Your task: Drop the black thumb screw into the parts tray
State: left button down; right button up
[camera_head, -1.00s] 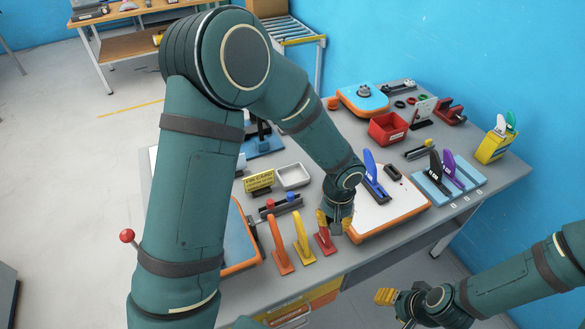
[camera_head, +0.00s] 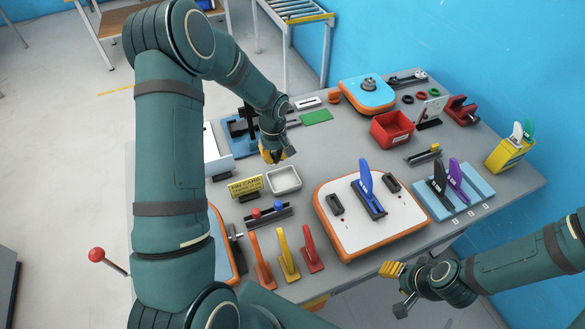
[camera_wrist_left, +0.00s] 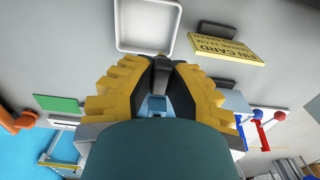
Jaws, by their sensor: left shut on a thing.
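My left gripper (camera_head: 274,156) is just behind and to the left of the parts tray (camera_head: 284,181), a small light-grey open tray that looks empty. In the left wrist view my left gripper (camera_wrist_left: 160,80) is shut on a dark piece, the black thumb screw (camera_wrist_left: 162,70), between its yellow pads. The tray (camera_wrist_left: 120,42) lies just beyond the fingertips there. The screw is hidden in the head view. My right gripper (camera_head: 396,283) is off the table's front edge at lower right; its opening is unclear.
A yellow fin card sign (camera_head: 245,186) stands left of the tray. A rail with red and blue knobs (camera_head: 265,217) is in front. A white-topped orange board (camera_head: 345,225) with a blue fin lies to the right. A red bin (camera_head: 392,131) stands further back.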

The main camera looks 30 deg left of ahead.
pick_arm(q)
jog(key=shift+w+f, duration=0.1)
jog(key=shift+w, duration=0.35)
jog(key=shift+f, duration=0.2)
jog(key=shift+s+f, duration=0.25)
jog(key=shift+f, duration=0.25)
jog(key=shift+w+f+b, duration=0.1)
jog(key=shift+f+b, duration=0.85)
jog(key=shift+f, duration=1.25)
pick_arm(e)
jog(key=shift+w+f, duration=0.25)
jog(key=shift+f, duration=0.6)
pick_arm(q)
jog(key=c, duration=0.9)
grip_release()
jog(key=shift+c, duration=0.2)
